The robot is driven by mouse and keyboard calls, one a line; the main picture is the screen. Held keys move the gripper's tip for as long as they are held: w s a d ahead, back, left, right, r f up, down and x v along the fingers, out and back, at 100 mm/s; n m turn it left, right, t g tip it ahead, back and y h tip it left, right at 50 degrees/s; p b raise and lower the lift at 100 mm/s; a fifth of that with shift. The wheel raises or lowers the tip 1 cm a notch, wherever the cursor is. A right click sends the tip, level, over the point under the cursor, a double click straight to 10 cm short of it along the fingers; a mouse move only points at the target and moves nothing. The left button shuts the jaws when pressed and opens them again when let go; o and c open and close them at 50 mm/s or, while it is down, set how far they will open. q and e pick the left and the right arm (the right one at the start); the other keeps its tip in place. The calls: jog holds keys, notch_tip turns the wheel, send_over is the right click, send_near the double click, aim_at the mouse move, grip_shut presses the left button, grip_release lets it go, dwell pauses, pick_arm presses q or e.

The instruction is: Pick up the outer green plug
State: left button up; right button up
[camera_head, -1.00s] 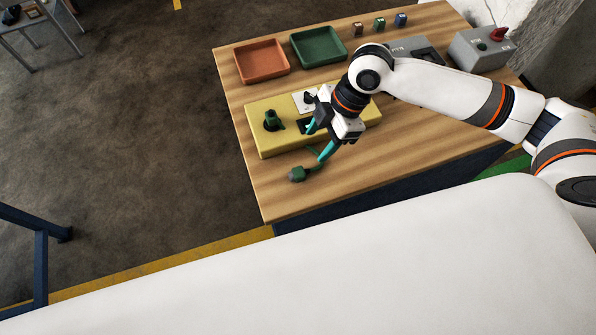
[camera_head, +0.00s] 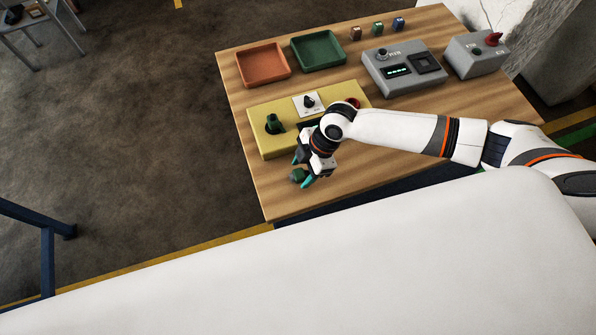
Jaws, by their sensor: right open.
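A dark green plug (camera_head: 298,175) lies on the wooden table in front of the yellow panel, near the table's front edge. Another green plug (camera_head: 273,123) stands upright on the left part of the yellow panel (camera_head: 285,146). My right gripper (camera_head: 301,171) is open, with its teal fingertips on either side of the lying plug. I cannot tell whether the fingers touch it. The gripper and wrist hide part of the yellow panel and part of the table. My left gripper is out of view.
An orange tray (camera_head: 240,71) and a green tray (camera_head: 295,57) sit at the back left of the table (camera_head: 355,181). A grey device with a display (camera_head: 378,82) and a grey box with a red knob (camera_head: 462,60) stand at the right. Small blocks (camera_head: 377,29) stand at the back.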

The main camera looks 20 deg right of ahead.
aim_at(303, 172)
jog(key=c, duration=1.2)
notch_tip(303, 172, up, 10)
jog(key=shift+b, duration=1.15)
